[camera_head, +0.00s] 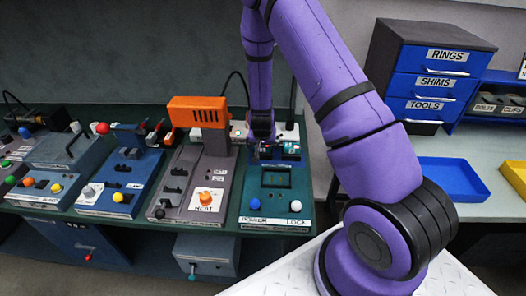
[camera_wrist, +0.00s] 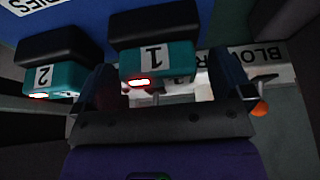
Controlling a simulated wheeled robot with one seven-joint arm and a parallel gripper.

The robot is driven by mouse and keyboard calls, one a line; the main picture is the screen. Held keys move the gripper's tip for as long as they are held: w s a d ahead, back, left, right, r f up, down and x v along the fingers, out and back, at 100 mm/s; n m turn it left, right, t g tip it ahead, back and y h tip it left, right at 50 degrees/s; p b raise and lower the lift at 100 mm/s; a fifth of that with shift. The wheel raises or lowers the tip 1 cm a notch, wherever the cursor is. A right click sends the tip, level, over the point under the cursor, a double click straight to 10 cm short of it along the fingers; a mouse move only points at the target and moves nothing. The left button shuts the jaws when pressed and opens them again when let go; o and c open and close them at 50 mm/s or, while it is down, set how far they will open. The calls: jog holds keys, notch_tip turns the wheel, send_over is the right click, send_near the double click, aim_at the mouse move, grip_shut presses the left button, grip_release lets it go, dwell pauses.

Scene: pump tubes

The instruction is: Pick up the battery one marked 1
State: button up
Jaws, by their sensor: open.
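Battery one (camera_wrist: 155,58) is a teal block with a black body, marked 1, with a lit red light. In the wrist view it sits between the two fingers of my gripper (camera_wrist: 166,80). The fingers are open, one on each side, and I cannot tell whether they touch it. A like battery marked 2 (camera_wrist: 45,78) is to its left, outside the fingers.
The orange-topped HEAT press (camera_head: 199,110) stands close left of my gripper. More stations with knobs fill the bench leftward. At right are a blue drawer cabinet (camera_head: 432,75) and a yellow tray (camera_head: 515,175). In the wrist view an orange-tipped lever (camera_wrist: 260,108) is right of the fingers.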

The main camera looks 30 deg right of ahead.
jog(key=c, duration=1)
jog(key=shift+r, duration=0.1)
